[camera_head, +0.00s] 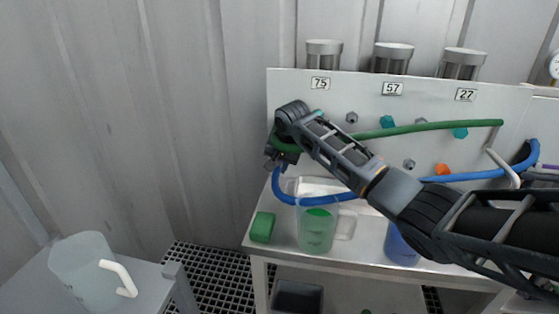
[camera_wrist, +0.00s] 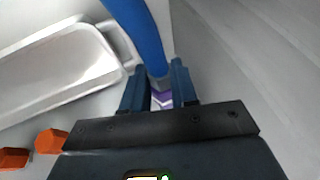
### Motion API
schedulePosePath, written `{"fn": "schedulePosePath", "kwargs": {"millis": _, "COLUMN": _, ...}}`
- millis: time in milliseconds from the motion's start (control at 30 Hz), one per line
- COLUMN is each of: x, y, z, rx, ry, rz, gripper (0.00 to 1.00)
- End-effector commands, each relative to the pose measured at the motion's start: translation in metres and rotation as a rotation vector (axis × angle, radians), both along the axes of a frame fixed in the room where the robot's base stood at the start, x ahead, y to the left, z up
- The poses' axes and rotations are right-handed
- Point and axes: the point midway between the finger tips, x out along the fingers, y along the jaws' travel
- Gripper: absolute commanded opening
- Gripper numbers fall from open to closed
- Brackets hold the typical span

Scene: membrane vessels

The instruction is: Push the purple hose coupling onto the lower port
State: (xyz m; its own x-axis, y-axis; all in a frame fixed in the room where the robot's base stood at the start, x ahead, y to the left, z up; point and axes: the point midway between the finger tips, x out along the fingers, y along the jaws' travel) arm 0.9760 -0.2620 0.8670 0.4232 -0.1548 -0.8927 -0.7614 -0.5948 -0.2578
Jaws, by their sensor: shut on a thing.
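My gripper (camera_head: 277,160) is at the left end of the white panel (camera_head: 290,90), below the label 75. In the wrist view my gripper (camera_wrist: 160,82) is shut on the purple hose coupling (camera_wrist: 162,101), whose purple part shows between the fingers. The blue hose (camera_wrist: 140,32) leads away from it. In the head view the blue hose (camera_head: 330,199) sags from my gripper and runs right. The purple coupling is hidden in the head view. I cannot make out the lower port under 75; my arm covers that part of the panel.
A green hose (camera_head: 440,126) crosses the panel behind my arm. Grey ports (camera_head: 409,164), teal fittings (camera_head: 460,133) and an orange fitting (camera_head: 441,169) stick out. A clear beaker (camera_head: 316,234), a green block (camera_head: 262,227) and a blue container (camera_head: 401,247) stand on the bench below.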

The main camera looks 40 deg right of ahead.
Motion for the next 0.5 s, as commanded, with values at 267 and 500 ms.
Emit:
{"fn": "schedulePosePath", "kwargs": {"millis": 267, "x": -0.006, "y": 0.008, "z": 0.002, "rx": 0.001, "ry": 0.000, "rz": 0.001, "gripper": 0.00}}
{"fn": "schedulePosePath", "kwargs": {"millis": 500, "x": -0.011, "y": 0.015, "z": 0.002, "rx": 0.001, "ry": 0.000, "rz": 0.001, "gripper": 0.00}}
